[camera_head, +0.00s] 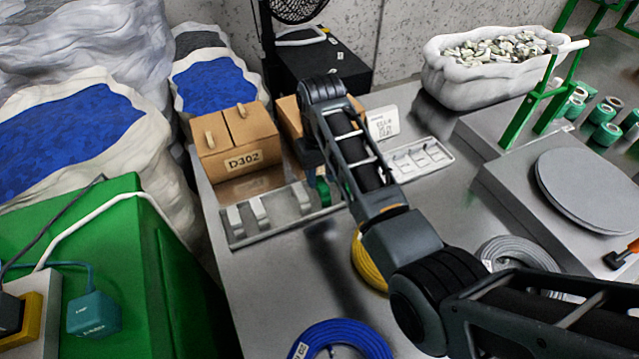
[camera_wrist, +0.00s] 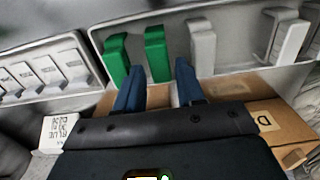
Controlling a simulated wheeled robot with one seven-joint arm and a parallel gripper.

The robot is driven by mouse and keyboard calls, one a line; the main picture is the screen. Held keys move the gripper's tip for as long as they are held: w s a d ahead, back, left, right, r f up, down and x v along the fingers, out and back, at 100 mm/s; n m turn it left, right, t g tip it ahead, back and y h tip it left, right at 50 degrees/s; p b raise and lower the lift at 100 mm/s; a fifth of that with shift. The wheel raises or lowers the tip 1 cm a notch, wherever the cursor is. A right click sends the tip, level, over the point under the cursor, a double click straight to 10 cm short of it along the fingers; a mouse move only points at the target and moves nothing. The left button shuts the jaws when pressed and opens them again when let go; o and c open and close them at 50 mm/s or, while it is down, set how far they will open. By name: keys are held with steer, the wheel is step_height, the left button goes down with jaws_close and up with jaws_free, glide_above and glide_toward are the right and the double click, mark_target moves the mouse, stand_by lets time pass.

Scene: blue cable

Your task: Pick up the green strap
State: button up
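Two green straps stand side by side in a grey metal rack. In the wrist view they are the left green strap (camera_wrist: 117,58) and the right green strap (camera_wrist: 157,54). In the head view one green strap (camera_head: 323,191) shows, partly hidden by my arm. My gripper (camera_wrist: 160,68) has its two blue fingers apart, with the right green strap in line with the gap between the tips. Space shows on both sides of that strap, and I cannot tell whether the tips reach around it. In the head view my gripper is mostly hidden behind my arm.
White straps (camera_wrist: 203,44) share the rack (camera_head: 279,228). A cardboard box marked D302 (camera_head: 236,143) stands just behind it. A white block (camera_head: 382,124) and another tray (camera_head: 419,159) are to the right. Yellow (camera_head: 367,263), blue (camera_head: 340,335) and grey (camera_head: 517,252) cable coils lie on the table.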

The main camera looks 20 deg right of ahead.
mark_target(321, 183)
step_height(321, 183, down, 5)
steer(key=shift+s+r, duration=0.1)
steer(key=shift+c, duration=0.3)
steer(key=c, duration=0.6)
